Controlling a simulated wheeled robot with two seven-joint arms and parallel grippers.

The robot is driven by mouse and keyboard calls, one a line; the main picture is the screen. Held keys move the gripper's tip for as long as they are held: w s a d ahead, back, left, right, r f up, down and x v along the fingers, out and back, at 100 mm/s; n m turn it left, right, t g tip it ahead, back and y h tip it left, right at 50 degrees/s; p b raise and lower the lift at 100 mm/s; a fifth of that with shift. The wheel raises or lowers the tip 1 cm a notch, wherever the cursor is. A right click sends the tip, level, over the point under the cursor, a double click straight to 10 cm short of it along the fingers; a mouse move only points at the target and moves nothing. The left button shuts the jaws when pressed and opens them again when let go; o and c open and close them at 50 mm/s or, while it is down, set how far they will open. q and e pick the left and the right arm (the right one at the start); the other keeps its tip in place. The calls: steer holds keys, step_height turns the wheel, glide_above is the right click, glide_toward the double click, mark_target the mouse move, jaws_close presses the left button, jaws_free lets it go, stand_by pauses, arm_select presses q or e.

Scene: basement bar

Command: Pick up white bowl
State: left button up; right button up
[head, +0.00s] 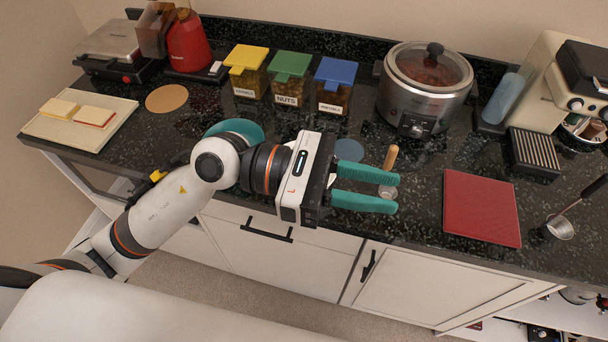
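My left gripper (395,194) reaches in from the left over the front edge of the counter. Its two teal fingers are apart, with nothing held between them. A small pale rim (331,179) shows just behind the gripper body; it may be part of a white bowl, but the gripper hides most of it. A round bowl-like container (585,130) with things in it stands at the far right under the coffee machine, partly hidden. I cannot tell for sure which one is the white bowl. My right gripper is not in view.
The dark counter (420,225) holds a wooden-handled tool (391,158) near the fingers, a red board (481,207) and a slow cooker (427,85). Lidded jars (290,75) stand at the back. A teal dish (235,129) is partly behind my arm.

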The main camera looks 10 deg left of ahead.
arm_select(q)
steer(key=w+a+f+m+t+y, duration=0.2)
steer(key=w+a+f+m+y, duration=0.15)
steer(key=a+f+y, duration=0.35)
steer(key=w+a+f+m+t+y, duration=0.1)
steer(key=w+a+f+m+y, duration=0.1)
steer(key=w+a+f+y, duration=0.55)
steer(key=f, duration=0.1)
steer(key=a+f+y+p, duration=0.1)
steer(key=s+f+y, duration=0.1)
steer(key=shift+a+f+p, duration=0.2)
steer(key=shift+a+p, duration=0.1)
steer(key=p+x, duration=0.2)
steer(key=x, duration=0.3)
steer(key=shift+w+d+f, duration=0.1)
steer(key=shift+w+d, duration=0.1)
steer(key=shift+d, duration=0.05)
steer(key=shift+w+f, duration=0.1)
steer(key=shift+f, duration=0.15)
jaws_close()
